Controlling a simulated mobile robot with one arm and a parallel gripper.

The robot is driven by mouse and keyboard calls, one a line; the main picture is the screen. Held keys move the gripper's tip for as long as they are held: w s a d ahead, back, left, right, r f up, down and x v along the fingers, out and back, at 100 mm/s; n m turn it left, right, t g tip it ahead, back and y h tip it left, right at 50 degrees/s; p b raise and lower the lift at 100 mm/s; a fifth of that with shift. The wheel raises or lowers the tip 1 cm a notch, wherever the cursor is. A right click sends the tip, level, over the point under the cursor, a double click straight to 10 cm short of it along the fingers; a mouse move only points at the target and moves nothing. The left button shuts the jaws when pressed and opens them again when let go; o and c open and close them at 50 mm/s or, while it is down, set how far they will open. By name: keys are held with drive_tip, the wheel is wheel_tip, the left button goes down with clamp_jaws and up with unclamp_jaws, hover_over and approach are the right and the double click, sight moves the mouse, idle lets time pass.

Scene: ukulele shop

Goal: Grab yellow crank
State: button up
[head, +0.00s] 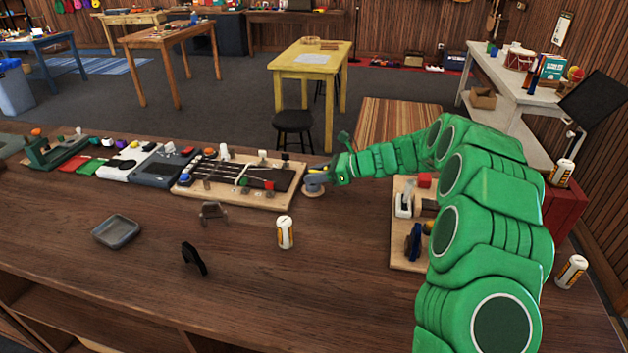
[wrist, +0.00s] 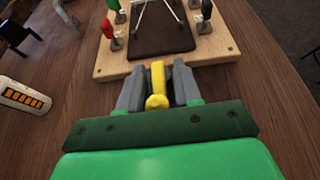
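The yellow crank (wrist: 157,84) stands between the two grey fingers of my gripper (wrist: 160,86) in the wrist view. The fingers are close against both sides of it, and its rounded near end shows between them. The crank is at the near edge of a wooden board (wrist: 222,52) with a dark panel. In the head view, a small yellow bit of the crank (head: 318,169) shows above my gripper (head: 314,186), at the right end of that board (head: 188,192). Most of the crank is hidden there by my gripper.
A white can (head: 285,232) stands on the bench in front of the board. A grey tray (head: 116,231), a small stand (head: 214,212) and a black object (head: 194,258) lie further left. Another wooden board (head: 403,240) with parts is beside my arm.

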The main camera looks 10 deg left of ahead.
sight(316, 171)
drive_tip(key=c, duration=0.3)
drive_tip(key=shift+r, duration=0.15)
drive_tip(key=shift+r, duration=0.3)
wheel_tip(316, 171, up, 2)
drive_tip(key=shift+r, duration=0.1)
drive_tip(key=shift+s+d+r, duration=0.95)
drive_tip(key=shift+s+r, duration=0.7)
drive_tip(key=shift+s, duration=0.5)
drive_tip(key=shift+s+d+r, duration=0.9)
drive_tip(key=shift+s+r, duration=0.8)
drive_tip(key=shift+s, duration=0.4)
drive_tip(key=shift+s+d+r, duration=0.95)
drive_tip(key=shift+s+r, duration=0.7)
drive_tip(key=shift+s, duration=0.5)
